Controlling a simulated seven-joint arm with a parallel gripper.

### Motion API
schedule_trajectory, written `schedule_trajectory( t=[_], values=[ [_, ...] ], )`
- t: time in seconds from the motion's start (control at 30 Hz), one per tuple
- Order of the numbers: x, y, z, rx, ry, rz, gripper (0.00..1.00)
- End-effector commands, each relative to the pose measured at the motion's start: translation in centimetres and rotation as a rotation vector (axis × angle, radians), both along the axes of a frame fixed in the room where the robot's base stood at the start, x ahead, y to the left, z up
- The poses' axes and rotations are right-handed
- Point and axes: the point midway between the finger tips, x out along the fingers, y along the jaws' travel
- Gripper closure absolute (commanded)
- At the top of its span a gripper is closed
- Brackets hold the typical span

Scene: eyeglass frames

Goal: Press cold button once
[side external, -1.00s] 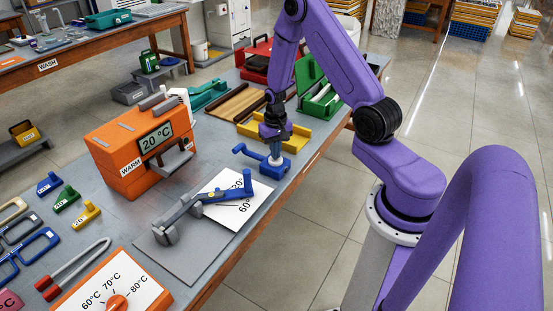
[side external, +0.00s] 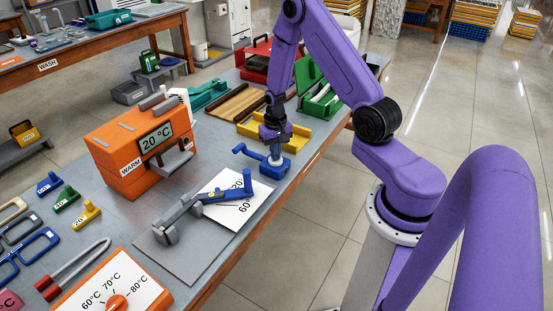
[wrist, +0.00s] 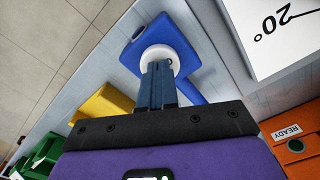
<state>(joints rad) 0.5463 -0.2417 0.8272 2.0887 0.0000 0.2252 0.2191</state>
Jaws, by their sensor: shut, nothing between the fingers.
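A blue stand (side external: 290,167) with a white round top piece (side external: 275,160) sits near the right edge of the grey bench. It also has a blue arm sticking out to the left. I see no cold label on it. My gripper (side external: 273,148) points down over the white piece, with its fingers shut and empty. In the wrist view, the dark fingertips (wrist: 160,72) overlap the white disc (wrist: 157,54) on the blue stand (wrist: 168,34). They are at or just above the disc; I cannot tell whether they touch.
A yellow tray (side external: 310,131) lies just behind the stand. A blue-grey tool (side external: 205,204) and a white numbered card (side external: 231,213) lie in front. The orange WARM box (side external: 115,150) reads 20 °C. An orange READY piece (wrist: 300,140) shows in the wrist view.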

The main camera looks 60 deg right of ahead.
Motion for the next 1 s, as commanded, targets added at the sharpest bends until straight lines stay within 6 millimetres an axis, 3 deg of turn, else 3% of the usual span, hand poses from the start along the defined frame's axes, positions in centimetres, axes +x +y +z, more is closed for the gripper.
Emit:
schedule_trajectory(
  t=[0.47,1.0],
  values=[
    [0.0,0.0,-0.4,0.0,-0.001,0.0,1.0],
    [0.0,0.0,2.8,0.0,-0.001,0.0,1.0]
  ],
)
